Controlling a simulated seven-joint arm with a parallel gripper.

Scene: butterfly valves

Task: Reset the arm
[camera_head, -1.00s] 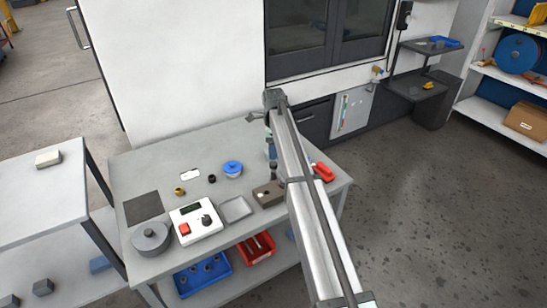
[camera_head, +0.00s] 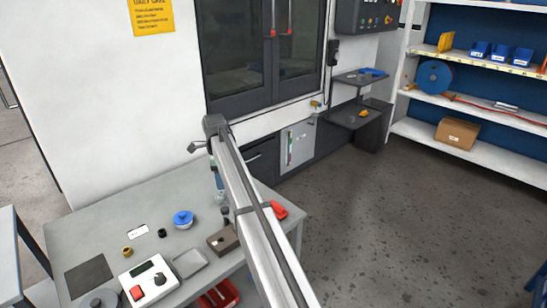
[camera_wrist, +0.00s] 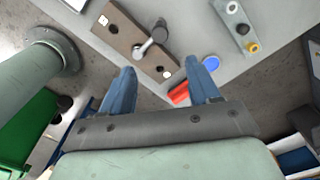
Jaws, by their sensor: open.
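My gripper (camera_wrist: 160,72) shows in the wrist view with its two blue fingers apart and nothing between them. Beyond the fingertips is a brown block (camera_wrist: 120,28) with a dark knob and a metal lever. My arm hides part of the bench's right side, and the fingers cannot be made out there.
The bench holds a blue-topped round part (camera_head: 183,219), a control box (camera_head: 148,282), a grey tray (camera_head: 188,263) and a red item (camera_head: 279,211). A machine cabinet (camera_head: 235,105) stands behind. Open floor (camera_head: 400,220) lies to the right, before shelves (camera_head: 480,155).

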